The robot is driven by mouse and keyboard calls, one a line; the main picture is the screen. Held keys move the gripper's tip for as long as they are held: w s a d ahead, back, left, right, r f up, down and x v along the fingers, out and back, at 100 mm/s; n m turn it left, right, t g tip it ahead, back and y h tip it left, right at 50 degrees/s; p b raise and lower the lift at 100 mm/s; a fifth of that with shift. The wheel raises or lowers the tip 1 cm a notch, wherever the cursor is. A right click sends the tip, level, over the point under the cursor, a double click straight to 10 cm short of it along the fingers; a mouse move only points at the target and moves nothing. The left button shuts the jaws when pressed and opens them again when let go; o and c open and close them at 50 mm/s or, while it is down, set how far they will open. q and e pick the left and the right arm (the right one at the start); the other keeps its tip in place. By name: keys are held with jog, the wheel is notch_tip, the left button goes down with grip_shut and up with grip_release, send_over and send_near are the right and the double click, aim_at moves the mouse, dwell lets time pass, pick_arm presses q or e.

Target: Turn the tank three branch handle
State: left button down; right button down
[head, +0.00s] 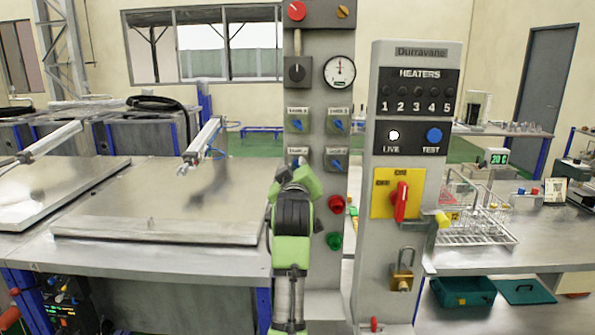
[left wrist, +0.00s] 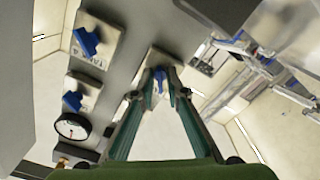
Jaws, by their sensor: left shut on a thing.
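The blue tank three branch handle (left wrist: 160,78) sits on a small plate, the lower left of the blue-handled valves on the grey panel (head: 317,75). In the left wrist view its blue lever lies between my fingertips. My left gripper (head: 298,175) is in front of that plate, shut on the handle; it also shows in the left wrist view (left wrist: 160,76). In the head view the gripper hides most of this handle, and only the top of its plate (head: 297,151) shows clearly. My right gripper is not in view.
Other blue handles are above (head: 297,125), to the upper right (head: 338,125) and to the right (head: 337,162). Red (head: 336,203) and green (head: 335,241) knobs lie below right. A heater cabinet (head: 416,50) stands to the right, a metal-lidded tank (head: 160,210) to the left.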

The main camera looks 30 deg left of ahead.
pick_arm(q)
jog(key=shift+n, duration=1)
jog(key=c, duration=2.3)
grip_release()
